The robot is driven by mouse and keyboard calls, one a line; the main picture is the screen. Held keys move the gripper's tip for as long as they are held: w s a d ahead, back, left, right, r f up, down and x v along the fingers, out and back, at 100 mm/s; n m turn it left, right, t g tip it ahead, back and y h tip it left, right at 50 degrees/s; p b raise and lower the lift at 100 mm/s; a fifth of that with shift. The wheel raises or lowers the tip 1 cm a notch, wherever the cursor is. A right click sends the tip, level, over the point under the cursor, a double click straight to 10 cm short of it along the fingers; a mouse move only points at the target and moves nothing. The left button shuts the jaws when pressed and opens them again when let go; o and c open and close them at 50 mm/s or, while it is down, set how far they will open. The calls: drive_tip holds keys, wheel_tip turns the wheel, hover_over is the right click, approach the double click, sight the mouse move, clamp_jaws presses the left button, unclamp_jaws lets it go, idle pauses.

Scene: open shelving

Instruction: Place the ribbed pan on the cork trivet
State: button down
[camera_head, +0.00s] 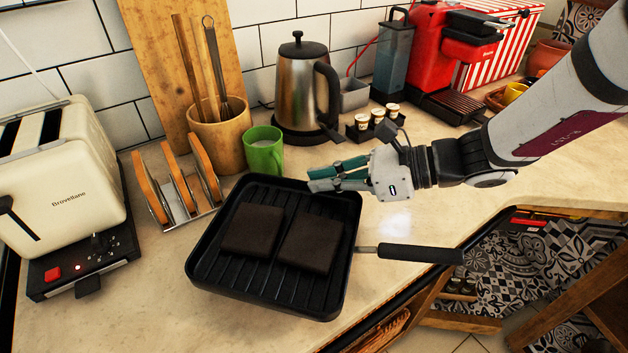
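The black ribbed pan (213,268) sits on the countertop in the middle of the view. Two dark brown slabs (251,229) lie side by side in it. Its black handle (420,253) points right, toward the counter's front edge. My gripper (322,178) is above the pan's far right corner, its teal fingers pointing left. It is apart from the handle, and nothing is seen held. The spacing of its fingertips is unclear from this angle. I cannot make out a cork trivet in this view.
A green mug (264,152), a steel kettle (303,85) and a utensil crock (217,142) stand behind the pan. A toast rack (180,195) and cream toaster (70,180) are left. Small cups (377,116) and a red coffee machine (435,50) are behind my arm. Counter right of the pan is clear.

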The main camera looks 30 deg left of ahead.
drive_tip(key=w+a+f, duration=0.1)
drive_tip(key=a+f, duration=0.1)
drive_tip(key=a, duration=0.1)
drive_tip(key=shift+w+f+b, duration=0.2)
drive_tip(key=shift+w+b, duration=0.2)
drive_tip(key=shift+f, duration=0.15)
drive_tip(key=c, duration=1.8)
unclamp_jaws()
drive_tip(key=shift+r, duration=0.2)
drive_tip(key=p+v, duration=0.2)
drive_tip(key=v, duration=1)
drive_tip(key=shift+f, duration=0.1)
